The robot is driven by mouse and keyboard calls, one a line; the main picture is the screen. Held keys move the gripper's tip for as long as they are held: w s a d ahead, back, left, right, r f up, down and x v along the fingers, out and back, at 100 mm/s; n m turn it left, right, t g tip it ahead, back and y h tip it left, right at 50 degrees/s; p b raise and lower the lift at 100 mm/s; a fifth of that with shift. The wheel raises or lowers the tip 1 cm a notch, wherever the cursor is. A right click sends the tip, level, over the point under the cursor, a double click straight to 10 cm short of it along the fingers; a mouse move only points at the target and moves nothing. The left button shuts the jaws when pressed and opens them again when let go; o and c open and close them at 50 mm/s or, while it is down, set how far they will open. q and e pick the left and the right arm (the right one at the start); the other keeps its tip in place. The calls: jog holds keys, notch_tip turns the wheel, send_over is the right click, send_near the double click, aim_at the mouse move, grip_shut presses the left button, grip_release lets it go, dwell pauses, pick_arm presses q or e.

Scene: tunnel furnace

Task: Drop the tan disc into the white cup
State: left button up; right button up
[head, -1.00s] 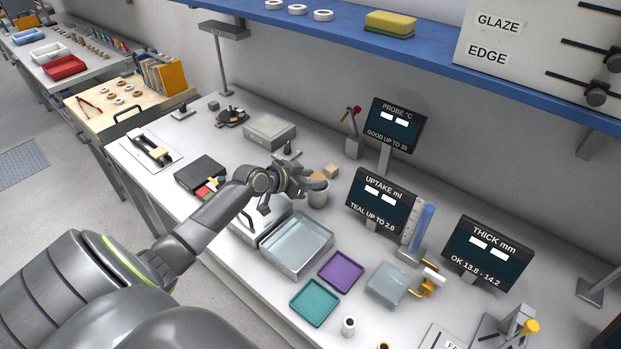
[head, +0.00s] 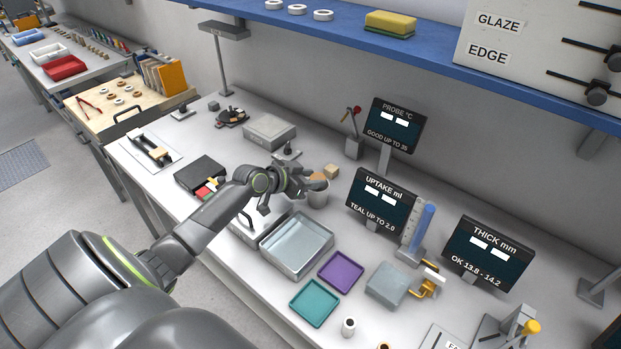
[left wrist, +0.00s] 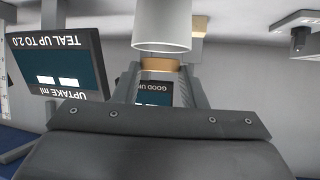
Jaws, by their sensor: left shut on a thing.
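The white cup (head: 318,197) stands upright on the bench, left of the UPTAKE display. The tan disc (head: 317,183) is at the cup's mouth in the head view. My left gripper (head: 309,183) reaches it from the left. In the left wrist view, which is upside down, the disc (left wrist: 161,64) is pinched between the two fingers of my left gripper (left wrist: 162,72). The white cup (left wrist: 161,26) is right beside the disc's edge there, with its rim toward the disc. Whether disc and rim touch, I cannot tell. My right gripper is not in view.
A tan block (head: 331,171) stands just behind the cup. The UPTAKE display (head: 381,203) is close on the right. A metal tray (head: 297,245), a purple tray (head: 341,271) and a teal tray (head: 314,302) lie in front. A grey box (head: 269,131) stands farther back.

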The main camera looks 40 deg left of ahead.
pick_arm(q)
jog(key=shift+f+b, duration=0.75)
jog(key=o, duration=1)
jog(key=shift+c, duration=0.9)
notch_tip(320, 180, up, 12)
jog(key=p, duration=0.9)
jog(key=shift+f, duration=0.25)
